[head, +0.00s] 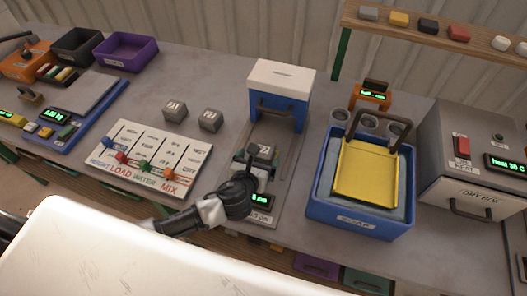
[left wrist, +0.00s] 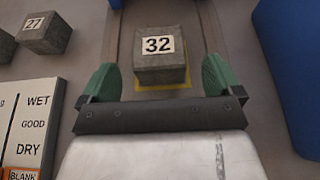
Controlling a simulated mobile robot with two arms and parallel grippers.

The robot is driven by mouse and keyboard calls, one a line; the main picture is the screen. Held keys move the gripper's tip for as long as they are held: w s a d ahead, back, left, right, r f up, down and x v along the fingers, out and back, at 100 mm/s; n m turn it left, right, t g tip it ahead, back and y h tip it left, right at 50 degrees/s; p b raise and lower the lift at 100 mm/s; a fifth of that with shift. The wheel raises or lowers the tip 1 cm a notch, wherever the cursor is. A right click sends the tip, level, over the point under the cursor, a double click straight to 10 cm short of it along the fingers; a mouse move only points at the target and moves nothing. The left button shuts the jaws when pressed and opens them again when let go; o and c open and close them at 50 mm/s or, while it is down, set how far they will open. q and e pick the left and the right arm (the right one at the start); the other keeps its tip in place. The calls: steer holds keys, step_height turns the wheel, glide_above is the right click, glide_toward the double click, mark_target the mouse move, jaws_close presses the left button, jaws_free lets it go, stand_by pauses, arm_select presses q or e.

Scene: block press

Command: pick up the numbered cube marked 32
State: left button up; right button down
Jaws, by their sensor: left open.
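The grey cube marked 32 (left wrist: 160,72) has a white label with the number on its top face. In the left wrist view it sits on a yellow-edged square of the press base. In the head view the cube (head: 265,152) is partly hidden behind my left gripper (head: 256,166). My left gripper is open, and its two green fingertips (left wrist: 160,80) stand left and right of the cube's near part, with gaps on both sides. Nothing is held. My right gripper is in neither view.
A cube marked 27 (left wrist: 45,32) and another grey cube (head: 174,110) stand to the left. The blue-and-white press head (head: 281,92) rises behind the cube. A blue soap bin (head: 360,219) is on the right, and a slider board (head: 152,158) on the left.

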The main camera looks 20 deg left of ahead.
mark_target(262, 153)
arm_select(q)
steer(key=x, duration=0.2)
steer(key=p+x, duration=0.1)
steer(key=x, duration=0.1)
steer(key=shift+w+r, duration=0.15)
steer(key=shift+w, duration=0.2)
steer(key=shift+w+f, duration=0.2)
steer(key=shift+w, duration=0.1)
steer(key=shift+c, duration=0.2)
steer(key=shift+s, duration=0.1)
steer(key=c, duration=1.2)
steer(key=shift+r, duration=0.15)
steer(key=shift+c, duration=0.4)
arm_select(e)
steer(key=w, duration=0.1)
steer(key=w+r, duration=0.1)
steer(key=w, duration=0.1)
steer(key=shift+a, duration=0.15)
